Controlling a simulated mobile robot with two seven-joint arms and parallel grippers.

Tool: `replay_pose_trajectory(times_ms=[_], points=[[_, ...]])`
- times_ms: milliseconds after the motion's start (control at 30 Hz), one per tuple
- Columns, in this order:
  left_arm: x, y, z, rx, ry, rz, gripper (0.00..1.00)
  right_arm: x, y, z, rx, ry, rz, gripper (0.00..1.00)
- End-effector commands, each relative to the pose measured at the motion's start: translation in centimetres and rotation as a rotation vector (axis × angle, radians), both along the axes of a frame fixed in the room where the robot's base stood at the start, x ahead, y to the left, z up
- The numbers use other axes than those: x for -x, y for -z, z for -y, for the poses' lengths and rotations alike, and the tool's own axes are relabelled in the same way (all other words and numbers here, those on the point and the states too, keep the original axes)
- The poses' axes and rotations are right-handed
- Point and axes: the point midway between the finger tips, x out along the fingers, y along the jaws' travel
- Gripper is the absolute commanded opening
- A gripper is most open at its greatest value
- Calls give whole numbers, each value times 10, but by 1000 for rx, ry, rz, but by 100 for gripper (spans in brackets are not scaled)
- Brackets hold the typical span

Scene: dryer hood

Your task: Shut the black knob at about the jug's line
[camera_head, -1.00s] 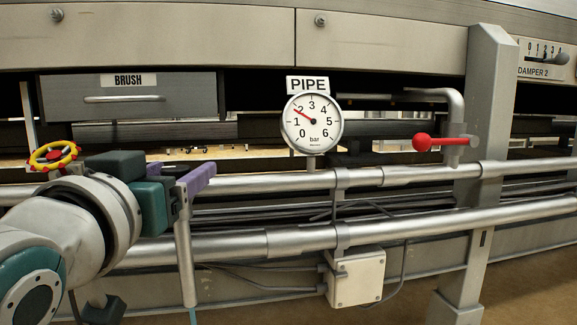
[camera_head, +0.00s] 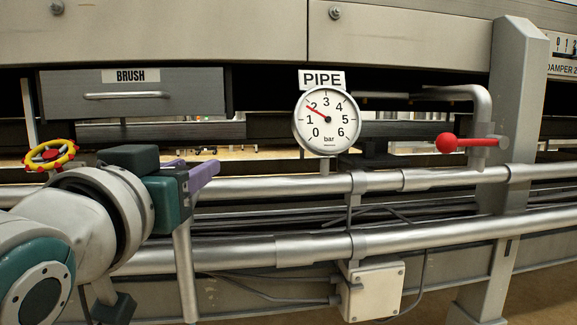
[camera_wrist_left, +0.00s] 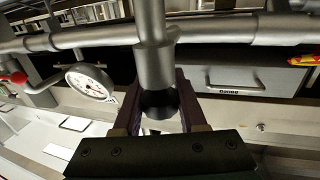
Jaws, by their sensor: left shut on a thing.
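A black knob (camera_wrist_left: 158,103) sits at the end of a short metal stub pipe (camera_wrist_left: 153,45) in the left wrist view. My left gripper (camera_wrist_left: 160,108) has its purple fingers on either side of the knob and is shut on it. In the head view my left gripper (camera_head: 203,175) is at the top of the vertical stub pipe (camera_head: 186,270), left of the pressure gauge. The knob is hidden there behind the gripper. I can see no jug in these frames. My right gripper is not in view.
The PIPE gauge (camera_head: 326,121) reads a little under 2 bar. A red-handled lever (camera_head: 465,143) is at the right, a red and yellow handwheel (camera_head: 50,154) at the left. Long horizontal pipes (camera_head: 430,178) run past. A BRUSH drawer (camera_head: 130,95) is above my arm.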

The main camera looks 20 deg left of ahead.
Motion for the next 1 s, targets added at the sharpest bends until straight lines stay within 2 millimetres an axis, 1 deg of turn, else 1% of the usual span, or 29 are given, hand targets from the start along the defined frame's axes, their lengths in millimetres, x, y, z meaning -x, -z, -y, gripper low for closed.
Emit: replay_pose_trajectory(times_ms=[33,200,233,467,633,767,1000], points=[[0,0,0,0,0,0,22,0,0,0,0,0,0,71],[0,0,0,0,0,0,2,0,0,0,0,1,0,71],[0,0,0,0,0,0,0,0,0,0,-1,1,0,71],[0,0,0,-1,2,0,0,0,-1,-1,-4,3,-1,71],[0,-2,0,-5,30,-1,0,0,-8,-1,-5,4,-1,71],[-1,-4,2,-7,84,-5,0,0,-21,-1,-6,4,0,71],[-1,-6,6,-11,264,-9,0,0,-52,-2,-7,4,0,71]])
